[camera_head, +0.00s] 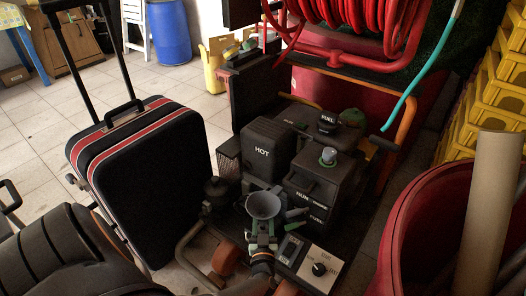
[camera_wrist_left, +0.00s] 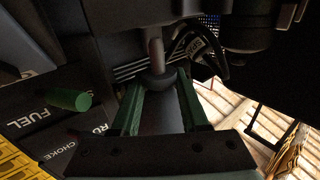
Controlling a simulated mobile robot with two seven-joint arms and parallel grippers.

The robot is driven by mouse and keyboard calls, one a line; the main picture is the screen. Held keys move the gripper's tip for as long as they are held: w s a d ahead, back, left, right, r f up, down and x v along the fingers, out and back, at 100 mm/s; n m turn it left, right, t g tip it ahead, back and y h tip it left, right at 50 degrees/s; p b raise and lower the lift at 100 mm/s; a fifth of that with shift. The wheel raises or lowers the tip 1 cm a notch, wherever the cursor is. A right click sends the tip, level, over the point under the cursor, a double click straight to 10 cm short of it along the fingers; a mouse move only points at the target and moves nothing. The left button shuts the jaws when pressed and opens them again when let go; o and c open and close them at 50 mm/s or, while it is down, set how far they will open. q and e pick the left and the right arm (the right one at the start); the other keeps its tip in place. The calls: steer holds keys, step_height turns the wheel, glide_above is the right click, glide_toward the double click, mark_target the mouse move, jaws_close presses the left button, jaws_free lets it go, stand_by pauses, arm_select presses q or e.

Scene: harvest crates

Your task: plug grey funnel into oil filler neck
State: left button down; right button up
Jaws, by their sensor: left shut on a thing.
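The grey funnel (camera_head: 263,205) is held upright, its wide mouth facing up, in front of the black generator-like machine (camera_head: 320,190). My left gripper (camera_head: 263,232), with green fingers, is shut on it below the mouth. In the left wrist view the fingers (camera_wrist_left: 158,105) close on both sides of the grey funnel (camera_wrist_left: 160,118), and a narrow spout-like part points away from the gripper. A black round fitting (camera_head: 216,188) stands left of the funnel, apart from it; I cannot tell whether it is the oil filler neck. My right gripper is not in view.
A black block marked HOT (camera_head: 265,150) and a FUEL cap (camera_head: 327,121) are on the machine behind the funnel. A panel with a knob (camera_head: 310,266) is at its front right. A suitcase (camera_head: 140,170) stands left; a red tub (camera_head: 420,190) stands right.

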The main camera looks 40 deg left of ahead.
mark_target(264, 225)
arm_select(q)
steer(key=shift+f+b, duration=1.4)
steer(key=shift+f, duration=0.1)
steer(key=shift+f+b, duration=0.45)
steer(key=shift+d+f, duration=0.1)
steer(key=shift+f, duration=0.2)
steer(key=shift+r, duration=0.15)
steer(key=shift+r+p, duration=1.6)
steer(key=shift+r, duration=0.1)
